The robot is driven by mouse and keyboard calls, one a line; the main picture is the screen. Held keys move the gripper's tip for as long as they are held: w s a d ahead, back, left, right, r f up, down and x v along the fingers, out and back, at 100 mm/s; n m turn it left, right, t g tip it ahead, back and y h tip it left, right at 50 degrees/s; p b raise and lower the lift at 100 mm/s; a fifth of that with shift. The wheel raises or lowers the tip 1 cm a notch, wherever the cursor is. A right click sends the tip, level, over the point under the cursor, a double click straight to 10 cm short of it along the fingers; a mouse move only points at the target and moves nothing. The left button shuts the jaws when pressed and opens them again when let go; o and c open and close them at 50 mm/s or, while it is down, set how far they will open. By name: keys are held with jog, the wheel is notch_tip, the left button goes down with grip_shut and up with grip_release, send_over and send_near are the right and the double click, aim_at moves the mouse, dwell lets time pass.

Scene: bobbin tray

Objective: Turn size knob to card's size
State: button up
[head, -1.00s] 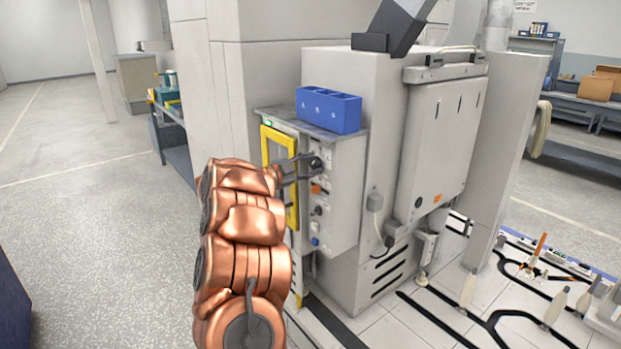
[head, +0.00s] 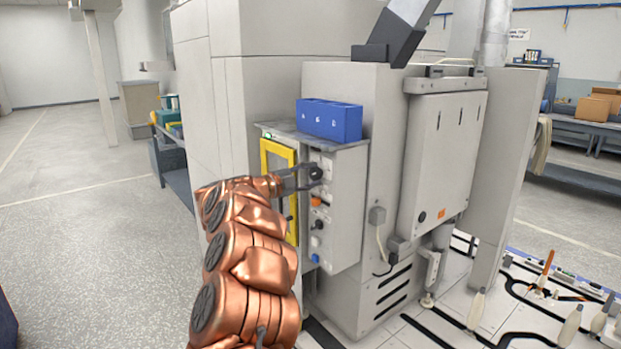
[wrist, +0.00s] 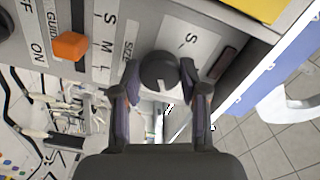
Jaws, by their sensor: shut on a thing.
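The size knob (wrist: 158,70) is black and round, with a pale pointer line towards the lower edge of the wrist view. My gripper (wrist: 160,88) has its two fingers on either side of the knob and is shut on it. Beside the knob is a label strip (wrist: 104,45) with S, M, L and the word SIZE. A white card (wrist: 192,40) printed with S is just above the knob in the wrist view. In the head view my gripper (head: 308,176) reaches the upper part of the control panel; its fingers partly hide the knob.
An orange guide switch (wrist: 70,45) is left of the labels in the wrist view. A blue bin (head: 330,120) stands on top of the panel box (head: 348,200). A yellow-framed window (head: 265,160) is beside my gripper. Open floor (head: 90,240) lies left.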

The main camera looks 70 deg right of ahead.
jog(key=shift+s+f, duration=0.15)
jog(key=shift+f, duration=0.05)
jog(key=o, duration=0.9)
jog(key=shift+o, duration=1.2)
jog(key=shift+r, duration=0.1)
jog(key=v, duration=1.2)
